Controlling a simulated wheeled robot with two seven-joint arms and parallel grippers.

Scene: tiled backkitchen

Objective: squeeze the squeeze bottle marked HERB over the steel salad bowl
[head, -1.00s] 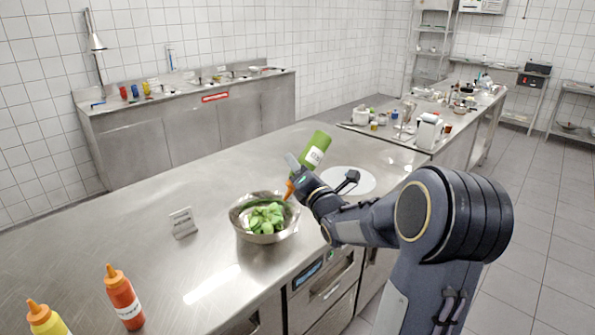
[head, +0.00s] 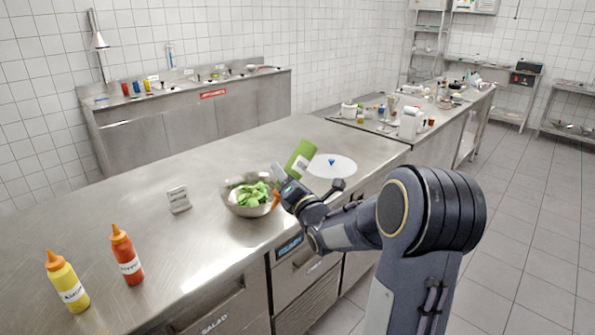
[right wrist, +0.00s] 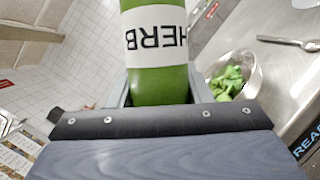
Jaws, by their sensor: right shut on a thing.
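The green squeeze bottle (head: 301,158) is tipped, with its orange nozzle pointing down and left beside the bowl's right rim. In the right wrist view the green bottle (right wrist: 158,85) shows a white label reading HERB. My right gripper (head: 290,186) is shut on this bottle. The steel salad bowl (head: 237,203) stands on the steel counter with green leaves (head: 252,194) in it. The bowl also shows in the right wrist view (right wrist: 254,78), to the right of the bottle. Whether any sauce comes out cannot be seen. My left gripper is not in view.
A red bottle (head: 127,258) and a yellow bottle (head: 67,284) stand upright at the counter's near left. A white disc (head: 332,166) lies behind the gripper.

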